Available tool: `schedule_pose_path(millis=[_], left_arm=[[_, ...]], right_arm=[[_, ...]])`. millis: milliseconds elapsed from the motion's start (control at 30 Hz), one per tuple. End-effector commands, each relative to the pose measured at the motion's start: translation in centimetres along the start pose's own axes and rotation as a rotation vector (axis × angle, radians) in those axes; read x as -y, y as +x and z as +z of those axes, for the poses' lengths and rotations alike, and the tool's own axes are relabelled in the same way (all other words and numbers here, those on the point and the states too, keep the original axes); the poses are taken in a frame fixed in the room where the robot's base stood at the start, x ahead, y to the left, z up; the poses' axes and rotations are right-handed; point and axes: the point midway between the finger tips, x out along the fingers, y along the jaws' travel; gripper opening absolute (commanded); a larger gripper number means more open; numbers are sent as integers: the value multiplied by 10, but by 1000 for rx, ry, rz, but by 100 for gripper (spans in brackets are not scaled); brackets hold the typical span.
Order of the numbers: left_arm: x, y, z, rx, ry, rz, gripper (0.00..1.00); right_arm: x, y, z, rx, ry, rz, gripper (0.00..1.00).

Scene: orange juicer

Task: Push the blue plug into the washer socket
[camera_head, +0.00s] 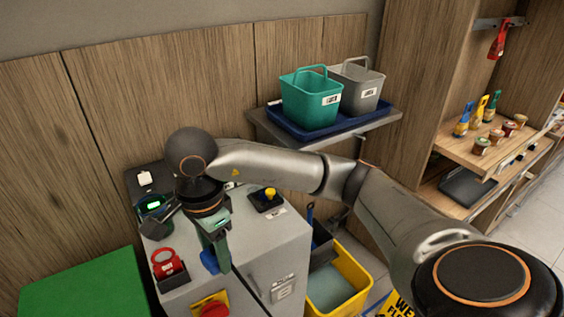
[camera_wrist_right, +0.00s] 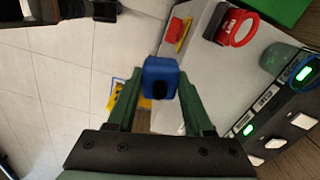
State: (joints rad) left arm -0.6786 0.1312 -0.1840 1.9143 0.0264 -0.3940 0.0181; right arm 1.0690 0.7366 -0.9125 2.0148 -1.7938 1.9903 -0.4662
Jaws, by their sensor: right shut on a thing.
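My right gripper (camera_head: 215,262) reaches down over the front part of the grey cabinet top. It is shut on the blue plug (camera_head: 208,261), which shows low between the green fingers. In the right wrist view the blue plug (camera_wrist_right: 160,72) sits between the two fingertips, with a dark round part facing the camera. The plug appears held above the cabinet's front edge, with floor showing behind it; contact with the cabinet cannot be told. I cannot make out which fitting is the washer socket. My left gripper is not in view.
The grey cabinet (camera_head: 265,238) carries a red ringed piece in a black holder (camera_head: 172,276), a black box with a yellow knob (camera_head: 268,199) and a green-lit unit (camera_head: 153,205). A red knob (camera_head: 214,310) is on its front. A yellow bin (camera_head: 350,276) stands right.

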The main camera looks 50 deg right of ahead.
Motion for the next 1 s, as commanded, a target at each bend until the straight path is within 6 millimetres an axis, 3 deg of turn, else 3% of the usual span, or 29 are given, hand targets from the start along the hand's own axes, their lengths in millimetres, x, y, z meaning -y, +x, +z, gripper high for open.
schedule_pose_path(millis=[400, 600, 800, 1000], left_arm=[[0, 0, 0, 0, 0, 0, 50], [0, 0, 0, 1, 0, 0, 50], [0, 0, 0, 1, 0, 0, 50], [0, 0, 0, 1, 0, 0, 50]], right_arm=[[-7, 18, -3, -2, -958, -1, 3], [-11, 25, -4, -1, -1342, -1, 3], [-13, 28, -5, 0, -1536, -1, 3], [-13, 29, -5, 1, -1572, -2, 3]])
